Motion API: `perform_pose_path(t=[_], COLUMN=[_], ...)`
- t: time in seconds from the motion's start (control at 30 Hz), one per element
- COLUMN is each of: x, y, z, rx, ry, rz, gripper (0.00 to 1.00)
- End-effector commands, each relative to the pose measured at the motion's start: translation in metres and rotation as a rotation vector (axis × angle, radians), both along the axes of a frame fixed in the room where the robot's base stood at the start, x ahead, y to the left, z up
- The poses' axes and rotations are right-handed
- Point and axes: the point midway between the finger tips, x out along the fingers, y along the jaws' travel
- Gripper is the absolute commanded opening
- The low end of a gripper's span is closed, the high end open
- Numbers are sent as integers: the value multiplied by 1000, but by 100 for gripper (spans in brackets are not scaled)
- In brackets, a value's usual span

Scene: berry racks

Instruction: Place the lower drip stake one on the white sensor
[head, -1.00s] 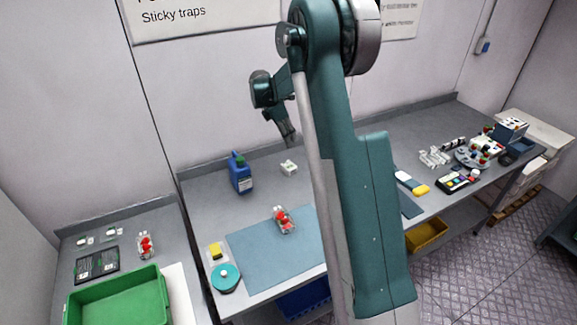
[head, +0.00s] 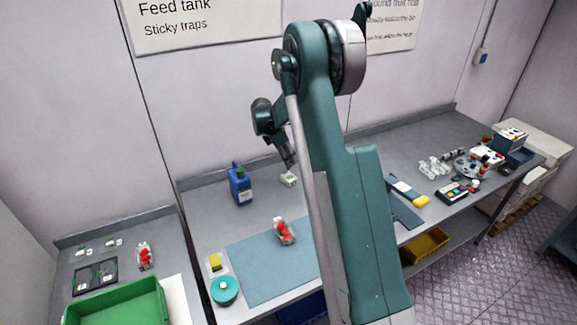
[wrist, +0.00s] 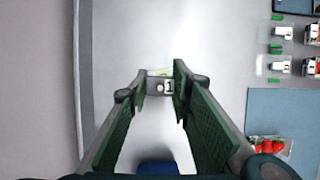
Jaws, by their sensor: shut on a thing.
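My gripper (wrist: 160,88) is shut on a small piece at its fingertips, with the fingers spread by its width. In the wrist view, a pale face marked "1" and a bit of green show between the tips; I take the held piece to be drip stake one (wrist: 169,87). It is too small to make out fully. In the head view, a small white block (head: 289,179), apparently the white sensor, sits at the back of the bench, directly below my fingertips. Whether the held piece touches it cannot be told. My fingers and the piece hide most of it in the wrist view.
A blue bottle (head: 240,185) stands left of the white block. A blue mat (head: 262,270) with a strawberry punnet (head: 284,231) lies in front. Several small white and green pieces (wrist: 282,32) lie beyond, in the wrist view. The back wall is close.

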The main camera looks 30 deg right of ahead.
Motion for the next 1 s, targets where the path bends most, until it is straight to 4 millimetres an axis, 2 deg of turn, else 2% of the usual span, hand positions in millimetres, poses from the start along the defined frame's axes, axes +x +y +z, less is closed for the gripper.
perform_pose_path(t=[0.33,0.7,1.0], x=[0,0,0], y=[0,0,0], z=[-4,-36,-38], rx=[0,0,0], ry=[0,0,0], rz=[0,0,0], gripper=[16,16,16])
